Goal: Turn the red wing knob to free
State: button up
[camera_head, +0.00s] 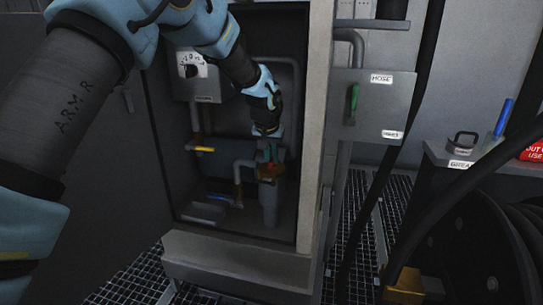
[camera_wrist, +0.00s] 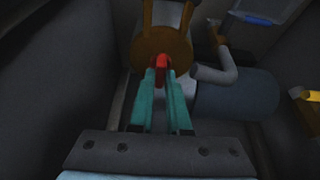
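The red wing knob (camera_wrist: 161,63) sits at the front of a round brown-orange body (camera_wrist: 150,50) in the wrist view. In the head view this orange-brown body (camera_head: 269,170) is low inside the open cabinet, and my gripper largely hides the knob. My gripper (camera_wrist: 162,75) reaches the knob from the front, with its two teal fingers on either side of it. The fingertips are close against the knob, with red showing between them. Firm contact is hard to make out. In the head view my gripper (camera_head: 268,152) points down into the cabinet.
The cabinet frame (camera_head: 317,120) stands close to the right of my arm. A blue handle (camera_head: 219,198) lies low left. Outside are a green handle (camera_head: 353,97), dark hoses and a reel (camera_head: 470,255).

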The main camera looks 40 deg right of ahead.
jog(key=o, duration=0.4)
jog(key=shift+o, duration=0.2)
jog(key=p+v, duration=0.1)
jog(key=v, duration=1)
jog(key=shift+d, duration=0.1)
